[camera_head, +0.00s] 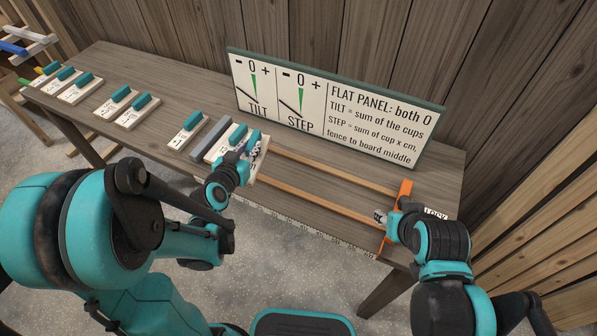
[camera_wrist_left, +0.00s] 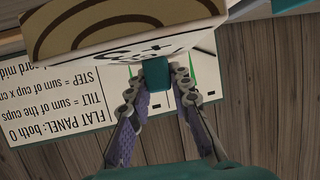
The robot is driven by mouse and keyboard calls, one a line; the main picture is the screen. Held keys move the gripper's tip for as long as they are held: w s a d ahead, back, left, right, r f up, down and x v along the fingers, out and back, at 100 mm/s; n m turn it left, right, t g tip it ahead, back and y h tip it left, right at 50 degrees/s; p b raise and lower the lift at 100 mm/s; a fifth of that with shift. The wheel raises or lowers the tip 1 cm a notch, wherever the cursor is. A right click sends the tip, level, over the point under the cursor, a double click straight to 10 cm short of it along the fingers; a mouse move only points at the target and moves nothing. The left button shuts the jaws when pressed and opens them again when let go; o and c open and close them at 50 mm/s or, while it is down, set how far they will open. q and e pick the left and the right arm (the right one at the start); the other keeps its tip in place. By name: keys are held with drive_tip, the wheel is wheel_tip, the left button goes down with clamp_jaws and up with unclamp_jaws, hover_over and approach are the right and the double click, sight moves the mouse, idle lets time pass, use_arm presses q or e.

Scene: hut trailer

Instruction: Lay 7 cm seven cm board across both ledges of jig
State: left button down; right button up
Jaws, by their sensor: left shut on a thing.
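The jig's two long wooden ledges (camera_head: 335,170) run along the table from the left gripper to an orange end piece (camera_head: 403,189). My left gripper (camera_head: 255,150) is shut on the teal handle (camera_wrist_left: 155,73) of a pale board (camera_wrist_left: 118,50) at the ledges' left end. The board's printed mark is partly hidden by the handle and fingers, so I cannot read its size. Another board with a teal handle (camera_head: 237,136) is close beside it, next to a grey bar (camera_head: 210,138). My right gripper (camera_head: 381,217) is at the orange end piece; its finger opening is unclear.
Several pale boards with teal handles (camera_head: 115,105) lie spaced along the table's left side. A sign panel (camera_head: 335,105) with tilt and step dials stands behind the jig, both needles near 0. A lock label (camera_head: 435,213) is at the right. The ledges' middle is bare.

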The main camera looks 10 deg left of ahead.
sight(261, 139)
use_arm(q)
drive_tip(key=s+r, duration=0.1)
drive_tip(key=s, duration=0.1)
drive_tip(key=s+d+r+m+h, duration=0.2)
drive_tip(key=s, duration=0.1)
drive_tip(key=shift+s+r+g+p, duration=0.3)
drive_tip(key=shift+g+p, duration=0.1)
drive_tip(key=shift+w+h, duration=0.15)
drive_tip(key=shift+h, duration=0.15)
drive_tip(key=w+f+b, duration=0.1)
drive_tip(key=w+f, duration=0.1)
drive_tip(key=w, duration=0.1)
drive_tip(key=w+f+b, duration=0.2)
drive_tip(key=w, duration=0.2)
drive_tip(key=w+f+b, duration=0.2)
drive_tip(key=w+f, duration=0.1)
drive_tip(key=w, duration=0.1)
drive_tip(key=shift+w, duration=0.15)
wheel_tip(261, 139, down, 4)
drive_tip(key=shift+b, duration=1.05)
drive_tip(key=shift+r, duration=0.1)
drive_tip(key=c, duration=1.4)
unclamp_jaws()
drive_tip(key=shift+o, duration=0.2)
